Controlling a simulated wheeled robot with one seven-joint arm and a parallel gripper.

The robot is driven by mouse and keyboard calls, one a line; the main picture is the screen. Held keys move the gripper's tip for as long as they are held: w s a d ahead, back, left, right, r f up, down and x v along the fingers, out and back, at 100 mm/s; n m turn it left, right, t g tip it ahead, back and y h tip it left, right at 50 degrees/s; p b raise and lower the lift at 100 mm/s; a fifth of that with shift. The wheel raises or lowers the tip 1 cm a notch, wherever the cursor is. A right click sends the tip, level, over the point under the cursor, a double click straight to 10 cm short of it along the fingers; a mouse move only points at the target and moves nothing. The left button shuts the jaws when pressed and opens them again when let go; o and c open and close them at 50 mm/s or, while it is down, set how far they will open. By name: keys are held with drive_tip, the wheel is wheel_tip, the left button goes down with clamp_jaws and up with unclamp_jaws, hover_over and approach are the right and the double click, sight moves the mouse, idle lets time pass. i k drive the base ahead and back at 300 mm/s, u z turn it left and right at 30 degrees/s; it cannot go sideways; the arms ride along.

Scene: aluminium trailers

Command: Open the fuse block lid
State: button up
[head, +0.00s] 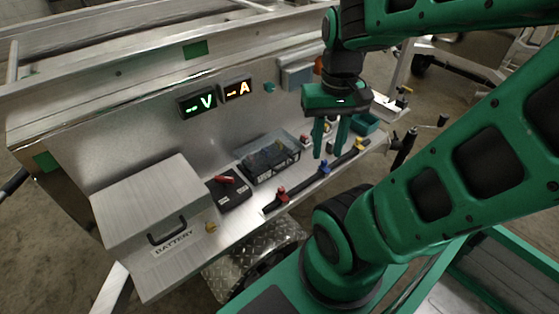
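The fuse block (281,171) looks like the dark box with a clear, smoky lid (266,151) on the metal shelf, near the middle of the head view. The lid seems to lie down over the block, though its edges are hard to make out. My gripper (330,150) points down over the shelf, to the right of the fuse block and apart from the lid in the picture. Its two green fingers are spread with a gap between them, and I see nothing held. The fingers hide part of the shelf behind them.
A metal battery box (150,207) with a black handle stands at the left. A black switch box (229,191) with a red lever sits left of the fuse block. A black bar (310,180) with red, blue and yellow knobs runs along the front. Lit displays (197,103) are on the back panel.

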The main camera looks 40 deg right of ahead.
sight(292, 161)
drive_tip(key=z, duration=2.85)
drive_tip(key=k, duration=0.8)
drive_tip(key=u, duration=2.2)
